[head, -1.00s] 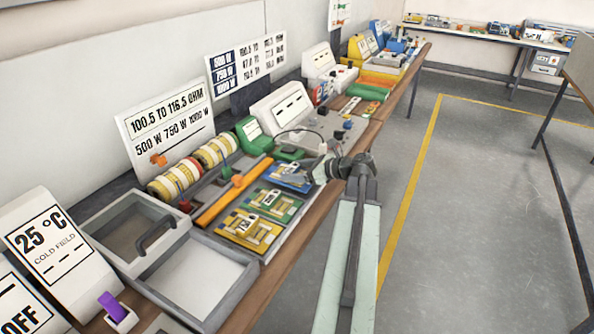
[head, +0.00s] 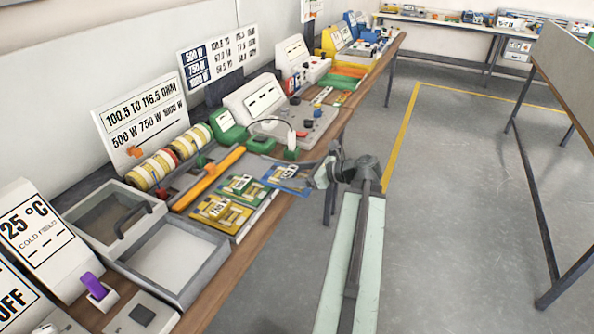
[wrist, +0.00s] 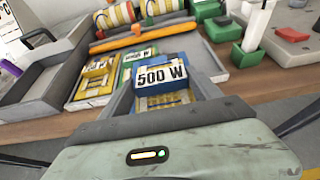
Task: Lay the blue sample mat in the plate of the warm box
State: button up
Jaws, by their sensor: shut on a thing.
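The blue sample mat (head: 287,178) is at the right end of the sample row, its outer edge in my gripper (head: 318,178). In the wrist view the blue mat (wrist: 190,57) carries a "500 W" label, and my gripper (wrist: 165,100) is shut on its near part. The mat reaches past the bench's front edge; whether it is clear of the tray below is hard to tell. The box at the front left has a bare, pale open plate (head: 175,255) with a grey rim, and a raised lid (head: 115,215) with a dark handle behind it.
A yellow mat (head: 222,213) and a green mat (head: 243,188) lie beside the blue one. An orange bar (head: 210,180) and striped rolls (head: 170,160) are behind. A "25 °C cold field" sign (head: 32,225) stands left of the lid. The floor (head: 440,230) at right is clear.

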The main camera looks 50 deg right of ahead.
notch_tip(320, 180, up, 7)
jog(key=p, duration=0.7)
jog(key=shift+s+d, duration=0.1)
jog(key=shift+f, duration=0.25)
